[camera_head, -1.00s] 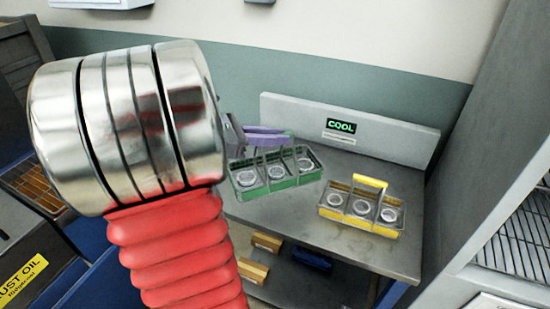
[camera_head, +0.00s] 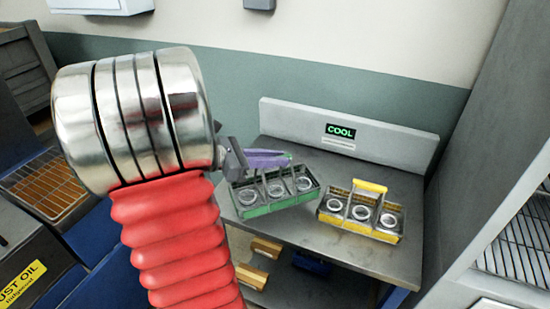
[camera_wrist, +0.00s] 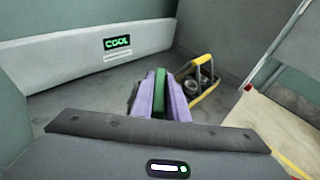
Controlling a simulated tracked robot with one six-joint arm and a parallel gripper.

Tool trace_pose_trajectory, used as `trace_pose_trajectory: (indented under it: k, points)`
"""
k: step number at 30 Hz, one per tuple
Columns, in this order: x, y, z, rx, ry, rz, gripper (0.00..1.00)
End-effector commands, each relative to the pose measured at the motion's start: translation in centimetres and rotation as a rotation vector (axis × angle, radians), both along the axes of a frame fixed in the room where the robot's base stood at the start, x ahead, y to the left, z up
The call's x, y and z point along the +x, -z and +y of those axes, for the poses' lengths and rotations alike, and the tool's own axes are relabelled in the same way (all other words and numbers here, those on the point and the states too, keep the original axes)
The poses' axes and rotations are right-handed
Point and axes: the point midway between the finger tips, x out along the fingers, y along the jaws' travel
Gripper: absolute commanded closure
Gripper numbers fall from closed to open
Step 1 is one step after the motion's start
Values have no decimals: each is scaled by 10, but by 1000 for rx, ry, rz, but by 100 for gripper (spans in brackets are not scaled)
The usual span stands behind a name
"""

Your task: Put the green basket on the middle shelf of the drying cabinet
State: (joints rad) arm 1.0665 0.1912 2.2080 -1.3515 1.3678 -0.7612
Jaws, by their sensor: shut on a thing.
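The green basket (camera_head: 272,195) holds several metal rings and is at the left side of the grey bench marked COOL (camera_head: 320,225). My gripper (camera_head: 268,159) has purple fingers shut on its handle from above. In the wrist view the green handle (camera_wrist: 159,93) sits between the purple fingers. I cannot tell whether the basket's base is clear of the bench top. At the right stands a grey cabinet (camera_head: 520,235) with wire shelves, partly cut off; no label names it as the drying cabinet. Its middle shelf cannot be made out.
A yellow basket (camera_head: 360,216) with rings stands close to the right of the green one; its raised handle shows in the wrist view (camera_wrist: 203,63). A back panel (camera_head: 400,147) rises behind the bench. An orange-lit rack (camera_head: 45,185) and a RUST OIL unit (camera_head: 25,283) stand at left.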

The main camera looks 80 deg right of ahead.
Motion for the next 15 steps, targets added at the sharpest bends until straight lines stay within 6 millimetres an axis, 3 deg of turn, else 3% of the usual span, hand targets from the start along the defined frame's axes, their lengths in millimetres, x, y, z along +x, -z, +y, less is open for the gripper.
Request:
trace_pose_trajectory:
  k: [15]
  points:
    - [0,5,0,-2,-1,1,100]
